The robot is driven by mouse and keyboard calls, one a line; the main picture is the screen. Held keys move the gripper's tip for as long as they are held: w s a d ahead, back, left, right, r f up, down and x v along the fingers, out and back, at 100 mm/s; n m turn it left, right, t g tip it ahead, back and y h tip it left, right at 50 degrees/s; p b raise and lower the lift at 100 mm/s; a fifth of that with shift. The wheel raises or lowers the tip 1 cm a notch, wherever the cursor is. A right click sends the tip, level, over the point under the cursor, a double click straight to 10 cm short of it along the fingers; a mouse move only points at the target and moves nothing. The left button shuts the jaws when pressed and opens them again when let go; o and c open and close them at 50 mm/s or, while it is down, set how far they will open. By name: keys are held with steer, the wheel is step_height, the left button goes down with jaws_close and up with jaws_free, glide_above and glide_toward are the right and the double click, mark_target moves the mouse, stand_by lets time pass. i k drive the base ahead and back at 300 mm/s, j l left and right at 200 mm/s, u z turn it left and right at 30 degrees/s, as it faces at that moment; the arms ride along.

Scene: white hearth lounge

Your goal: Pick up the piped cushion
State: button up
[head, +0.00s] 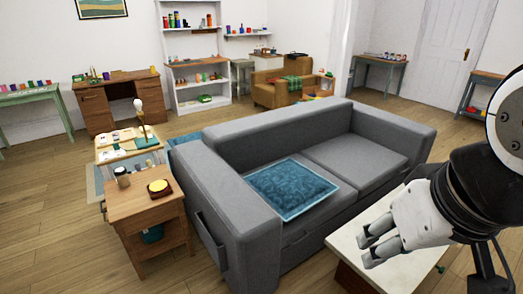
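The piped cushion (290,188) is teal-blue with a patterned face and a lighter piped edge. In the head view it lies flat on the left seat of the grey sofa (342,161), close to the left arm. My gripper (366,251) is at the lower right, in front of the sofa and over the pale table top. It is well apart from the cushion, to its right and nearer the camera. Its two fingertips are apart with nothing between them, so it looks open and empty.
A pale-topped low table (345,262) stands in front of the sofa under my gripper. A wooden side table (130,205) with a jar and a yellow-topped item stands left of the sofa. The sofa's right seat is bare. Wooden floor is clear at the lower left.

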mark_target(292, 188)
steer(key=i+j, duration=0.35)
steer(key=i, duration=0.2)
steer(key=i+j+z, duration=0.3)
steer(key=z, duration=0.15)
steer(key=i+j+z, duration=0.45)
steer(key=k+z, duration=0.1)
steer(key=z, duration=0.35)
